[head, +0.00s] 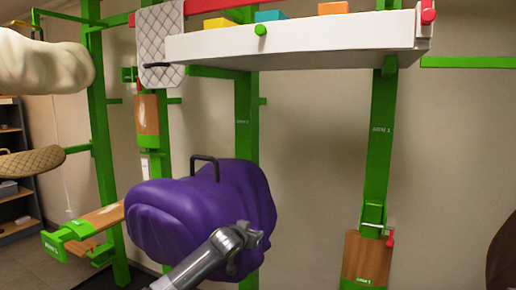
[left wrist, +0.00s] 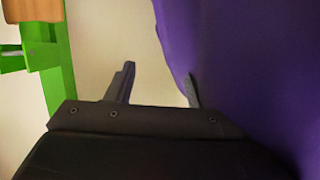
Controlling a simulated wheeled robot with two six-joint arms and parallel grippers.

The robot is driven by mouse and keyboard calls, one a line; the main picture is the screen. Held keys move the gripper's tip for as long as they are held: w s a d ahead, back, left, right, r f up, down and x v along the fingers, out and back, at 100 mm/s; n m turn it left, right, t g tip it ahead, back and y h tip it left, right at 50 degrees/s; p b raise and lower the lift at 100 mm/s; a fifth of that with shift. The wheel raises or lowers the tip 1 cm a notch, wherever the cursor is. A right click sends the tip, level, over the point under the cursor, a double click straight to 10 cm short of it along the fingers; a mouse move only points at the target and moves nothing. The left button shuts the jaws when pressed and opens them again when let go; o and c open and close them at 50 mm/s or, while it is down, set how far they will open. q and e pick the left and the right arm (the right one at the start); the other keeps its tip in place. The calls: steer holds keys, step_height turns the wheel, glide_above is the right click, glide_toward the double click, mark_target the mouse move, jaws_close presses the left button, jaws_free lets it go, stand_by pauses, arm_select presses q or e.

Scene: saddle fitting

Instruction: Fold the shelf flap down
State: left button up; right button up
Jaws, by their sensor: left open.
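A white shelf (head: 310,46) spans the top of the head view, with a green knob (head: 261,30) on its front face and a red part (head: 428,12) at its right end. I cannot make out a separate flap or hinge on it. In the left wrist view my left gripper (left wrist: 158,85) is open, with nothing seen between its fingers. A purple saddle-shaped object (head: 185,215) is close beside its right finger; I cannot tell if they touch. In the head view my grey arm crosses in front of this object, and the fingers are not visible. My right gripper is out of view.
Yellow (head: 219,23), teal (head: 270,15) and orange (head: 332,8) blocks stand on the shelf. A quilted cloth (head: 160,45) hangs at its left end. Green posts (head: 378,140) carry wooden panels; the right panel (head: 365,258) hangs upright beside a red lever (head: 390,239). A cream object (head: 45,65) is upper left.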

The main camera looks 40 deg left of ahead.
arm_select(q)
steer(key=s+d+r+t, duration=0.2)
steer(key=d+r, duration=0.1)
steer(key=r, duration=1.3)
steer(key=s+d+r+t, duration=0.2)
steer(key=s+r+t, duration=0.1)
steer(key=r, duration=1.3)
steer(key=s+d+r+t+y, duration=0.1)
steer(key=s+d+r, duration=0.2)
steer(key=s+r, duration=0.25)
steer(key=s+d+r+t, duration=0.1)
steer(key=s+d+r, duration=0.2)
steer(key=s+r, duration=0.3)
steer(key=s+d+r+t+y, duration=0.1)
steer(key=s+d+r+t, duration=0.2)
steer(key=r, duration=0.5)
steer(key=g+p, duration=0.1)
steer(key=p, duration=1.2)
glide_toward(259, 31)
steer(key=x, duration=0.8)
steer(key=shift+s+r, duration=0.1)
steer(key=shift+r, duration=0.1)
steer(key=shift+w+a+r+p, duration=0.15)
steer(key=shift+w+p, duration=0.2)
steer(key=shift+w, duration=0.25)
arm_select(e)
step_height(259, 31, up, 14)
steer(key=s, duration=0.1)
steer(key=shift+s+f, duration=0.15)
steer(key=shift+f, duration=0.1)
